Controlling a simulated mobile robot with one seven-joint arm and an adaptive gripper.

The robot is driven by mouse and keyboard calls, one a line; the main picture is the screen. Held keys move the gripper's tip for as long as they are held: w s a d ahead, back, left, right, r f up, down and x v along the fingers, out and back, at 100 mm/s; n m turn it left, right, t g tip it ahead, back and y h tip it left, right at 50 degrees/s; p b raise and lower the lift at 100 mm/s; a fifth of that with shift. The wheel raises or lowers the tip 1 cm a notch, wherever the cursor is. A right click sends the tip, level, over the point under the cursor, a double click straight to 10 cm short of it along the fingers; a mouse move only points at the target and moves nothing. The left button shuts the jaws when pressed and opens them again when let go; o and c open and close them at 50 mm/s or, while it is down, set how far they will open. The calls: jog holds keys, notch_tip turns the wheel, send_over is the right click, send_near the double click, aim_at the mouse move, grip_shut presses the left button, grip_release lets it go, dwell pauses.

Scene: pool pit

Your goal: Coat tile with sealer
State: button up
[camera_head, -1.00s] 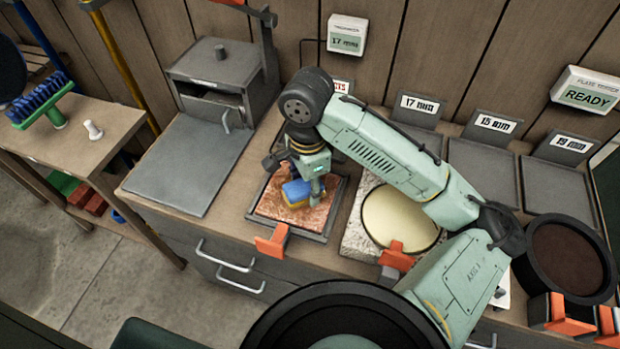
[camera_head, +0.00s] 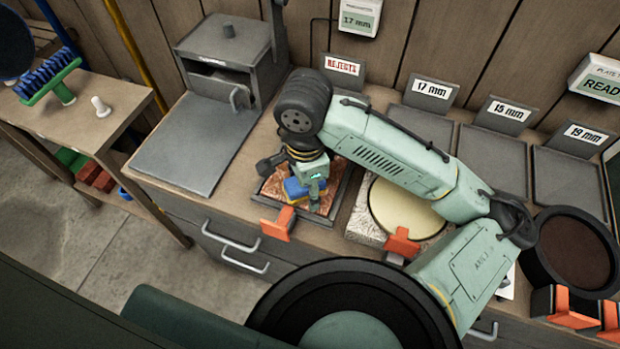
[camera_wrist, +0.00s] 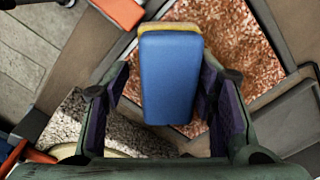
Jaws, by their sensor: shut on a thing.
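The tile (camera_wrist: 246,45) is a mottled reddish-brown square lying in a dark shallow tray (camera_head: 337,212) on the bench. My gripper (camera_head: 310,180) is over the tile, and its fingers are shut on a blue block with a yellow layer, a sponge-like applicator (camera_wrist: 169,75). The applicator also shows in the head view (camera_head: 298,190), low over the tile; I cannot tell whether it touches. My gripper and the applicator hide part of the tile. A round pan of pale yellow liquid (camera_head: 405,208), perhaps the sealer, stands right of the tray on a speckled slab.
An orange clamp (camera_head: 278,223) stands at the tray's front edge, another (camera_head: 402,243) by the pan. Trays labelled 17, 15 and 19 mm (camera_head: 493,160) lie right. A dark round container (camera_head: 571,255) is at far right. A metal box (camera_head: 226,55) stands left.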

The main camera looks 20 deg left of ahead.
aim_at(332, 165)
jog(key=o, duration=0.3)
jog(key=shift+s+d+f+n+g, duration=0.1)
jog(key=shift+s+d+n+g, duration=0.1)
jog(key=shift+s+d, duration=0.25)
jog(key=shift+s+d+n+g, duration=0.1)
jog(key=shift+s+d+n, duration=0.1)
jog(key=shift+s, duration=0.4)
jog(key=shift+d, duration=0.5)
jog(key=shift+c, duration=0.6)
jog(key=shift+w+a+r, duration=0.1)
jog(key=shift+w+r, duration=0.1)
jog(key=shift+w, duration=0.9)
jog(key=shift+c, duration=0.4)
jog(key=shift+w+r, duration=0.15)
jog(key=shift+w, duration=0.25)
grip_shut()
jog(key=shift+w+d, duration=0.15)
jog(key=shift+w, duration=1.85)
jog(key=shift+w+d, duration=0.15)
jog(key=shift+w, duration=1.85)
jog(key=shift+w, duration=1.75)
jog(key=shift+r, duration=2.95)
